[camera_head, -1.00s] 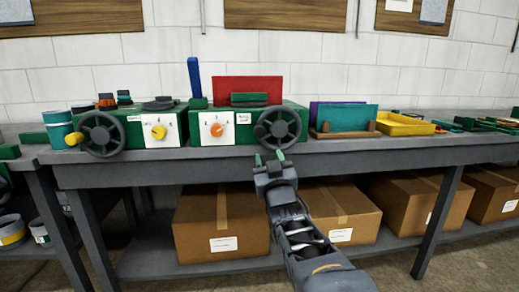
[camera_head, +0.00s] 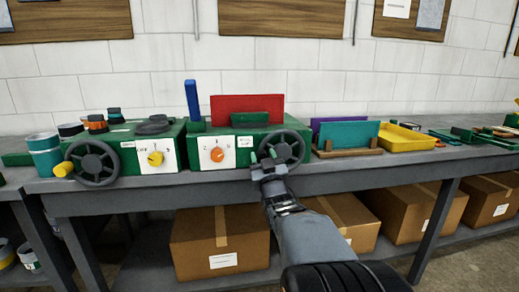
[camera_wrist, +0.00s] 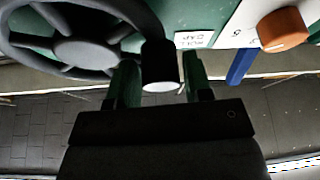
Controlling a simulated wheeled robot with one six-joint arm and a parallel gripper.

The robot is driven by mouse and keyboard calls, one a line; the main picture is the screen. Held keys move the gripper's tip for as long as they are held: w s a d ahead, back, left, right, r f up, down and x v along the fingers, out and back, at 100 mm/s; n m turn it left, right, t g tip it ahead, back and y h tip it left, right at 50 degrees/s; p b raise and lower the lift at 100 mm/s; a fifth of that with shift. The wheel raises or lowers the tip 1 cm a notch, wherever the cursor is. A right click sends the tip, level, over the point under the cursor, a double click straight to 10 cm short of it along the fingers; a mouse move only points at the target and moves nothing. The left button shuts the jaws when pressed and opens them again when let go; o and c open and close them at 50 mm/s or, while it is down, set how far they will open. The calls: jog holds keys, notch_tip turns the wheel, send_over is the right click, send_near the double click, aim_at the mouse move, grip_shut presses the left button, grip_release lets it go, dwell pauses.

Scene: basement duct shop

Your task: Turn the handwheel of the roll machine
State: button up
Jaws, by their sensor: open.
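A dark handwheel (camera_head: 289,149) is on the front right of the green machine with the orange knob (camera_head: 217,155). In the wrist view this handwheel (camera_wrist: 85,50) fills the upper left. Its dark, light-ended handle (camera_wrist: 160,66) sticks out toward the camera. My gripper (camera_head: 267,155) is at the lower left of the wheel rim. In the wrist view its green fingers are open, one on each side of the handle; I cannot tell whether either touches it. The machine's label (camera_wrist: 193,39) is too small to read surely.
A second green machine with a yellow knob (camera_head: 155,158) and its own handwheel (camera_head: 92,163) stands to the left. A teal panel (camera_head: 347,134) in a wooden stand and a yellow tray (camera_head: 404,138) are to the right. Cardboard boxes (camera_head: 219,243) sit under the grey bench (camera_head: 340,174).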

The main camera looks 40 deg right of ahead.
jog(key=shift+w+r, duration=0.1)
jog(key=shift+w, duration=0.15)
jog(key=shift+d, duration=0.1)
grip_shut()
dwell(0.3)
